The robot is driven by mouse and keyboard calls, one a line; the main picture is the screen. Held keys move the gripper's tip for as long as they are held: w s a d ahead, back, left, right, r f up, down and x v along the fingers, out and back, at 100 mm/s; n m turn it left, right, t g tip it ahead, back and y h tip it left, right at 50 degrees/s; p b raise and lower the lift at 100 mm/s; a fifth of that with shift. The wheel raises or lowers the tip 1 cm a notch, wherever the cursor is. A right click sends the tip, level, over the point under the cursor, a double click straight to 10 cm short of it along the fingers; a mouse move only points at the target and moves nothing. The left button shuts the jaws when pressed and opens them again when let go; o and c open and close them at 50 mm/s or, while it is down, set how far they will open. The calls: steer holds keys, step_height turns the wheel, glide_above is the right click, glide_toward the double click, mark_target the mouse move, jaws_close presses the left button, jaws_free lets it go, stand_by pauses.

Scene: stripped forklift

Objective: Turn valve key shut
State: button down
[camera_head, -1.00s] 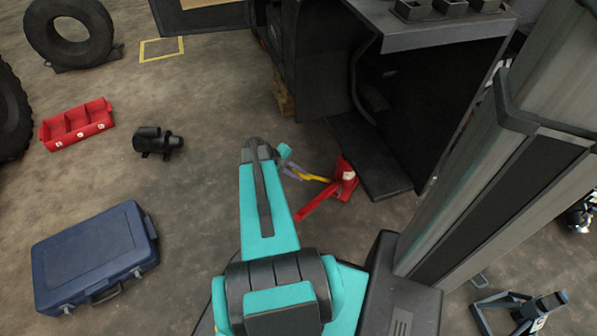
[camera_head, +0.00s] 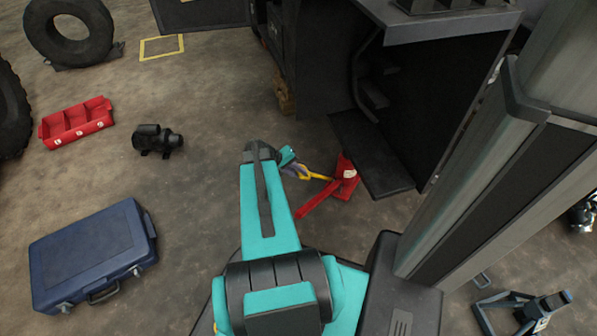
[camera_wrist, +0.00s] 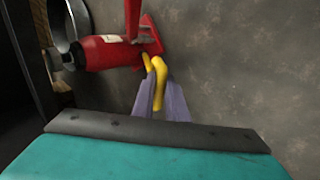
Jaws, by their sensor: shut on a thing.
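The yellow valve key (camera_head: 318,177) sticks out to the left from the red floor jack (camera_head: 347,171), beside the forklift's dark body. In the wrist view the yellow key (camera_wrist: 160,67) has a bent end, and the red jack (camera_wrist: 105,53) lies beyond it. My gripper (camera_wrist: 158,92) has its two grey-purple fingers closed around the near part of the key. In the head view my gripper (camera_head: 299,170) is small and partly hidden behind my teal wrist. The valve that the key sits on is hard to make out.
The forklift's dark open body (camera_head: 430,120) stands just beyond the jack. The jack's red handle (camera_head: 315,202) reaches toward my arm. A blue case (camera_head: 90,255), a black motor (camera_head: 155,141) and a red tray (camera_head: 80,122) lie left. Floor between them is clear.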

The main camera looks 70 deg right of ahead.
steer(key=shift+s+a, duration=0.1)
steer(key=c, duration=1.8)
jaws_free()
steer(key=shift+o, duration=0.2)
steer(key=p+v, duration=0.4)
steer(key=v, duration=1)
steer(key=shift+p, duration=0.4)
steer(key=shift+f, duration=0.1)
step_height(320, 180, up, 15)
steer(key=p, duration=1)
